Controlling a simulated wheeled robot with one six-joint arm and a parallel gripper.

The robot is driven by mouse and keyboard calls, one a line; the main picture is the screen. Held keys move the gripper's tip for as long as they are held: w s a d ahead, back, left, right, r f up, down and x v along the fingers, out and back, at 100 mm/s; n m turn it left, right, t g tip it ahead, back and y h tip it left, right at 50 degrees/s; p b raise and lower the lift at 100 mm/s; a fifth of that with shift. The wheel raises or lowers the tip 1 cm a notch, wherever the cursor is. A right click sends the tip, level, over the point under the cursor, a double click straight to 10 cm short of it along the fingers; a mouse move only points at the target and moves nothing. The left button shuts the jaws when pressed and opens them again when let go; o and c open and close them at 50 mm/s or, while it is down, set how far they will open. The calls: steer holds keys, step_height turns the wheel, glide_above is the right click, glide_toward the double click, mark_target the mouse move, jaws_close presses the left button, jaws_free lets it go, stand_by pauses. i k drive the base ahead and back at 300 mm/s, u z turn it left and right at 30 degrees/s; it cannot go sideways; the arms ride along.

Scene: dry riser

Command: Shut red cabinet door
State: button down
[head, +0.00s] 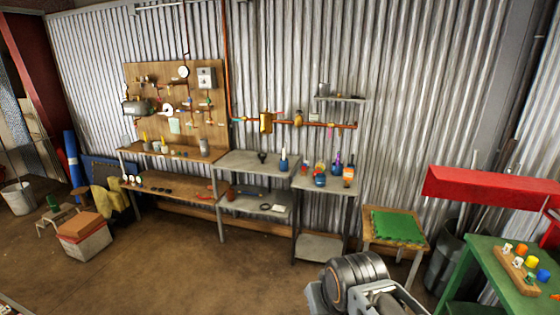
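A long red panel (492,188) juts in from the right edge, above a green table. It may be the red cabinet or its door, but I cannot tell which, or whether the door is open. A smaller red part (551,236) shows below it at the right edge. Part of my arm, with a dark ringed cylinder and grey metal, shows at the bottom centre-right. It is apart from the red panel in the picture. No gripper fingertips show.
The green table (484,250) holds a wooden block (517,273) with coloured knobs. A stool with a green mat (397,227) and a dark bin (441,262) stand beside it. Grey workbenches (255,163) line the corrugated wall. The brown floor (190,265) is clear at centre-left.

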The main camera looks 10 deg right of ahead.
mark_target(506, 191)
steer(key=z, duration=0.4)
steer(key=i, duration=2)
steer(key=z, duration=0.9)
